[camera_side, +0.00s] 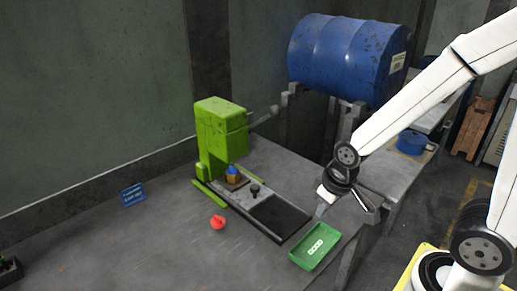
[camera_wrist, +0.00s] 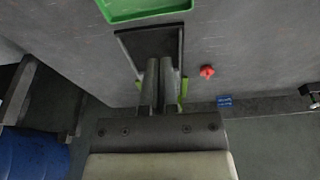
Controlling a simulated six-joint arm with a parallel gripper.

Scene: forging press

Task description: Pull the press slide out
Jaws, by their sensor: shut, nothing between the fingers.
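The green press (camera_side: 222,135) stands on the grey table in the side view. Its slide (camera_side: 243,194) is a grey plate with a black knob (camera_side: 255,189) on top, lying in the track at the press's foot. A small blue-topped block (camera_side: 235,175) sits under the press head. In front of the slide is the track's dark, empty bed (camera_side: 278,215), which also shows in the wrist view (camera_wrist: 150,45). My gripper (camera_side: 321,209) is above the table, right of the track and apart from the knob. In the wrist view its fingers (camera_wrist: 158,68) are together and empty; they hide part of the track.
A green tray (camera_side: 303,257) lies at the table's near right edge, close to my gripper. A red piece (camera_side: 218,222) lies left of the track. A blue sign (camera_side: 132,195) stands near the wall. A blue barrel (camera_side: 345,55) rests on a stand behind.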

